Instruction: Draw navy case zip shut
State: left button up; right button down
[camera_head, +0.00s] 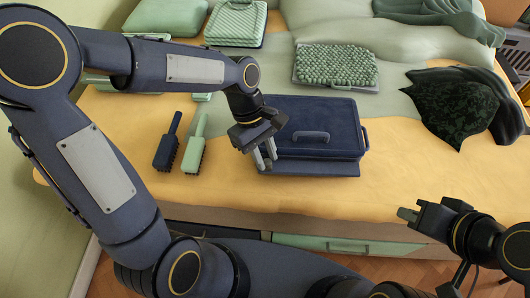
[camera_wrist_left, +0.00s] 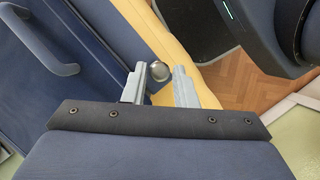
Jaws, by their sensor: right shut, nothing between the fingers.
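The navy case (camera_head: 318,130) lies flat near the bed's front edge, its lid down and a handle on top. My left gripper (camera_head: 267,158) is at its front left corner, pointing down. In the left wrist view, the fingers (camera_wrist_left: 162,88) are parted, with a round metal knob (camera_wrist_left: 159,71), perhaps the zip pull, between their tips. I cannot tell whether they touch it. The case's lid (camera_wrist_left: 60,90) fills the left of that view. How far the zip is drawn is too small to see. My right gripper (camera_head: 409,214) is shut and empty, right of the case and away from it.
A navy brush (camera_head: 166,148) and a green brush (camera_head: 196,148) lie left of the case. A green knobbly bag (camera_head: 336,66) lies behind it, and dark green cloth (camera_head: 458,105) lies to the right. The yellow cover (camera_head: 390,165) is bare right of the case.

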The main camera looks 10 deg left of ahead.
pick_arm(q)
grip_shut()
jog(key=w+d+p, duration=0.1)
jog(key=d, duration=0.6)
jog(key=w+d+p, duration=0.1)
jog(key=d+p, duration=0.1)
jog(key=d, duration=0.5)
jog(key=w+d+p, duration=0.1)
jog(key=w+d, duration=0.1)
jog(key=d, duration=0.5)
jog(key=shift+p, duration=0.35)
jog(key=shift+o, duration=0.4)
grip_release()
jog(key=shift+o, duration=0.4)
jog(key=shift+d, duration=0.1)
jog(key=v, duration=0.8)
jog(key=shift+p, duration=0.3)
